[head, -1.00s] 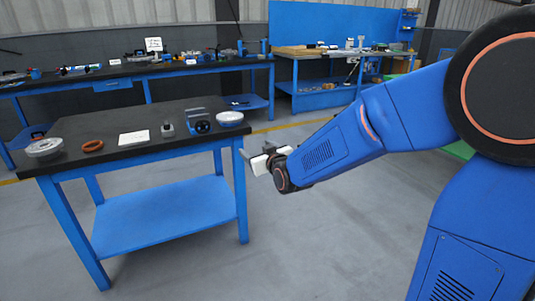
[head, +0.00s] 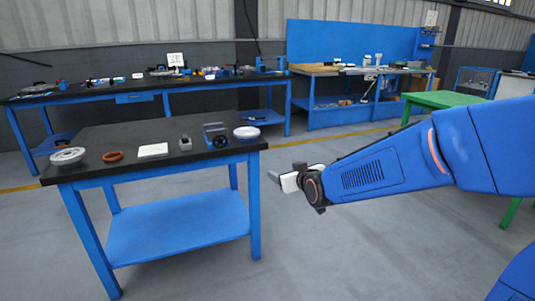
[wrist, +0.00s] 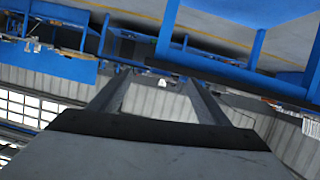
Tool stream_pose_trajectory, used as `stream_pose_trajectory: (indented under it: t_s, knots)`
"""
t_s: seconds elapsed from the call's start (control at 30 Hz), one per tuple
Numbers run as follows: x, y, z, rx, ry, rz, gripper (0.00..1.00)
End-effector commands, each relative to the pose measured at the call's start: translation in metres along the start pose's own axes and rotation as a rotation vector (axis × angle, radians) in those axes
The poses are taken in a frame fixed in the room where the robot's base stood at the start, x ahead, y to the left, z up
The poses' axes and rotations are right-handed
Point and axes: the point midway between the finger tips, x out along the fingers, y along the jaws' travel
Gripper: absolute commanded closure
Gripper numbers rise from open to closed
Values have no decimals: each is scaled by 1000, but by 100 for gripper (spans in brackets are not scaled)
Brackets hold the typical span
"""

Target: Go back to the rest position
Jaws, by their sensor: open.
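My gripper (head: 279,177) is at the end of my blue arm in the head view, to the right of the near table (head: 95,143) and clear of it. In the wrist view my gripper (wrist: 155,78) shows two dark fingers spread apart with nothing between them. On the near table stand a flanged metal shell (head: 67,157) at the left, an orange-brown ring (head: 113,156), a white sheet or plate (head: 153,150), a small grey part (head: 185,144), a dark machine-like block (head: 216,136) and a white round part (head: 247,133).
A long workbench (head: 190,80) with several tools runs along the back wall. A blue bench with a back panel (head: 350,45) stands behind, and a green table (head: 445,99) is at the right. Grey floor (head: 350,245) is open in front of my arm.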

Motion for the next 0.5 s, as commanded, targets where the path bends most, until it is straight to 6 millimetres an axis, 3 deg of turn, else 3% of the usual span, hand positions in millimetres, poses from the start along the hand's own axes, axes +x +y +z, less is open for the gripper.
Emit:
stream_pose_trajectory:
  t_s: [0.17,0.5]
  knots:
    - [-45,19,16,29,-112,15,30]
    - [-159,44,72,109,-388,52,30]
